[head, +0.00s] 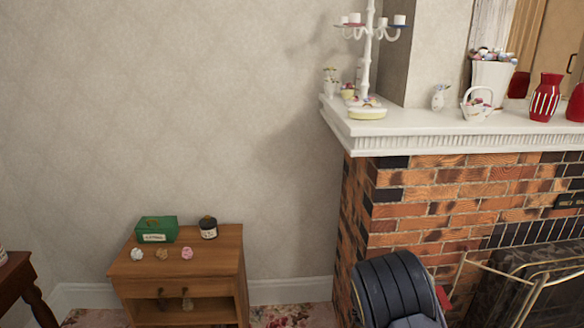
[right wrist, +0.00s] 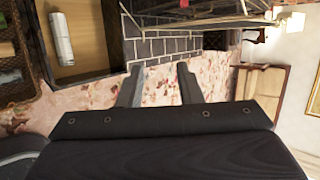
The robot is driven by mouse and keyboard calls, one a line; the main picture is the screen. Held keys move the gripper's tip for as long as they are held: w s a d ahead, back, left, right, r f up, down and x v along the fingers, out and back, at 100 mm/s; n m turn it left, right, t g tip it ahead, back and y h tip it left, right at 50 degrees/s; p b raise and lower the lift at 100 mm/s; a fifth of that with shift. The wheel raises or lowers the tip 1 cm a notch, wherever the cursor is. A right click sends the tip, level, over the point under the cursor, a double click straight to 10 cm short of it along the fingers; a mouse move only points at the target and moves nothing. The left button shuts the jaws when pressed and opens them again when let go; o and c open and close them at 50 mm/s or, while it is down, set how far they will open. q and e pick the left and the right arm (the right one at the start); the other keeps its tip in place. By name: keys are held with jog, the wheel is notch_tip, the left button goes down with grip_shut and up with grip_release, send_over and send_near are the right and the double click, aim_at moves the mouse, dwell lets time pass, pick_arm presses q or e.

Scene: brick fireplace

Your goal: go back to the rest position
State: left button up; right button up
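My right gripper (right wrist: 161,84) shows in the right wrist view. Its two dark fingers stand apart, with only patterned floor and dark tiles visible beyond them, so it is open and empty. It does not show clearly in the head view. My left gripper is in neither view, so its state and any load are hidden.
In the head view a wooden nightstand (head: 226,266) stands against the wall, holding a green box (head: 157,229), a dark jar (head: 208,228) and small crumpled pieces. A brick fireplace (head: 440,200) with a white mantel (head: 430,125) is at right. Flowered floor (right wrist: 90,103) shows below my right gripper.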

jog(key=s+r+m+g+y, duration=0.1)
jog(key=s+r+m+y, duration=0.3)
jog(key=s+r+m, duration=0.5)
jog(key=s+r+m+g+y, duration=0.1)
jog(key=s+r+m+y, duration=0.2)
jog(key=s+m, duration=0.7)
jog(key=s+a+r+m+t+y, duration=0.1)
jog(key=s+a+r+m+y, duration=0.1)
jog(key=m, duration=0.5)
jog(key=s+a+r+m+t+y, duration=0.1)
jog(key=s+a+r+m, duration=0.3)
jog(key=s+m, duration=0.3)
jog(key=s+a+r+m+t+y, duration=0.1)
jog(key=s+a+r+m+y, duration=0.1)
jog(key=s+a+m, duration=0.2)
jog(key=s+m, duration=0.1)
jog(key=m, duration=0.2)
jog(key=shift+a+r+y+p, duration=0.3)
jog(key=shift+r+p, duration=0.05)
jog(key=shift+r, duration=0.05)
